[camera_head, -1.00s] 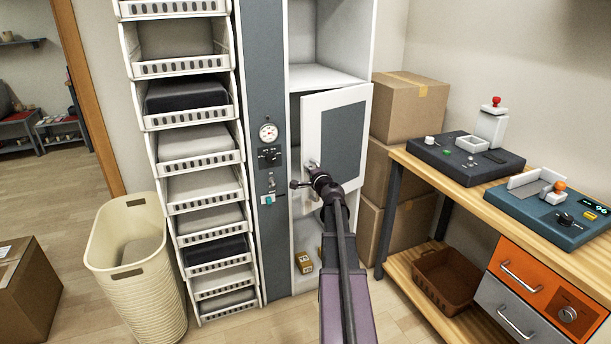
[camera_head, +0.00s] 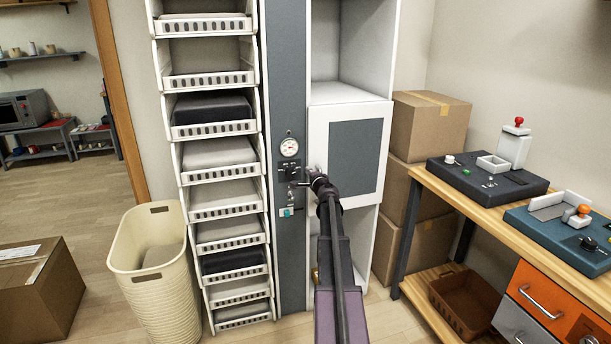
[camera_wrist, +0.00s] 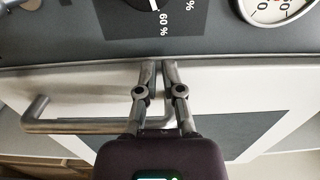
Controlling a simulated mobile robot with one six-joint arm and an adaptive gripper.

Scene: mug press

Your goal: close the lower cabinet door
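The lower cabinet door (camera_head: 320,140) is white with a grey panel. In the head view it lies across its opening, flush or nearly flush with the cabinet front; a small gap cannot be ruled out. My gripper (camera_head: 306,184) is at the door's left edge, beside the grey control column. In the wrist view my gripper (camera_wrist: 158,72) has its fingers close together with nothing between them, tips at the door's edge by the column. The bar handle (camera_wrist: 75,126) is left of the fingers in the wrist view, not gripped.
The grey column (camera_head: 287,60) with a gauge (camera_head: 289,147) and knob adjoins the door. A rack of white trays (camera_head: 222,172) and a cream bin (camera_head: 160,285) stand left. Boxes (camera_head: 430,125) and a wooden workbench (camera_head: 450,196) stand right. An open shelf is below the door.

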